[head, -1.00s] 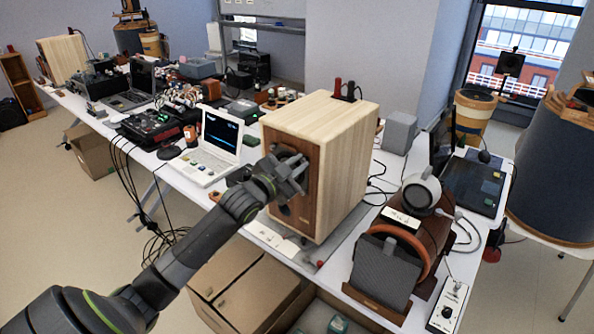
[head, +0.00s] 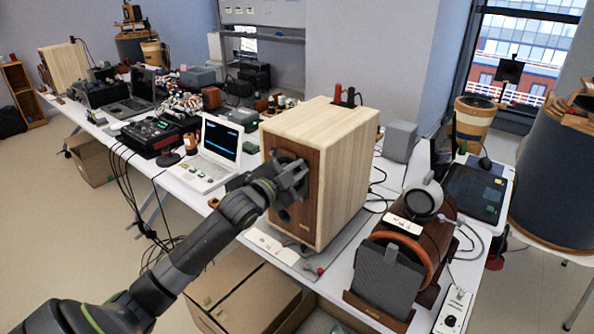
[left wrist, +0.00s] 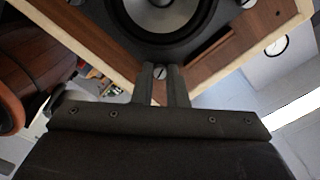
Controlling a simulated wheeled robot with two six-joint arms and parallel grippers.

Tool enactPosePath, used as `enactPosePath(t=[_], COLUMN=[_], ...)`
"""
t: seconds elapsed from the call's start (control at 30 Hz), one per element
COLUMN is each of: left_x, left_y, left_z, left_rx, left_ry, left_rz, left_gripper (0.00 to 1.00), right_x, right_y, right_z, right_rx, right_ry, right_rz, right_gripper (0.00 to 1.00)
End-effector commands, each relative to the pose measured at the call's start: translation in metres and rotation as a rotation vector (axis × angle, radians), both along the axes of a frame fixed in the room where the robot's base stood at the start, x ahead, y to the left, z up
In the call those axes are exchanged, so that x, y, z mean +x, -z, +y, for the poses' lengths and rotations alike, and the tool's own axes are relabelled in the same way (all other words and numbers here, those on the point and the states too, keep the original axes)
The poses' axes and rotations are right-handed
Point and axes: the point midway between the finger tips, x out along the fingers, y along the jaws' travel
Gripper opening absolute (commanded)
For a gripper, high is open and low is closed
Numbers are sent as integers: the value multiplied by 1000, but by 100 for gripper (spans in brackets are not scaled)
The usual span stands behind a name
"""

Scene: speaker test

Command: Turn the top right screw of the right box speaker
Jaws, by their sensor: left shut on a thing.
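The right box speaker (head: 343,165) is a pale wooden box with a brown front, standing on the white table. My left gripper (head: 301,178) is at the upper right of that front and hides part of the driver. In the left wrist view, the speaker's round driver (left wrist: 160,12) sits in a dark frame with slotted screws. My left gripper (left wrist: 160,88) is shut on one slotted screw (left wrist: 160,72) at the frame's corner, a finger on each side. Another screw (left wrist: 248,3) shows at the top right. My right gripper is in neither view.
A white laptop (head: 208,160) stands left of the speaker. Cables hang off the table's front edge, and cardboard boxes (head: 240,290) stand below.

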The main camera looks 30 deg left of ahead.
Motion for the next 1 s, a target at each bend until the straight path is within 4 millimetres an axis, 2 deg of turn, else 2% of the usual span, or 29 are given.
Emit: enactPosePath(t=[0.03,0.1,0.47,0.57,1.0], left_x=[0,0,-5,-15,-90], left_y=[3,3,1,2,2], left_z=[1,1,1,2,7], left_rx=[-2,-1,1,3,5], left_ry=[-2,-2,-1,-1,1], left_rz=[7,7,2,3,7], left_gripper=[14,22,22,22,22], right_x=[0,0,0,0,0], right_y=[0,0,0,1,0], right_z=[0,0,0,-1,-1], right_rx=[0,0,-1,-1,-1], right_ry=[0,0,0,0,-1], right_rz=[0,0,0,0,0], right_gripper=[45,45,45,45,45])
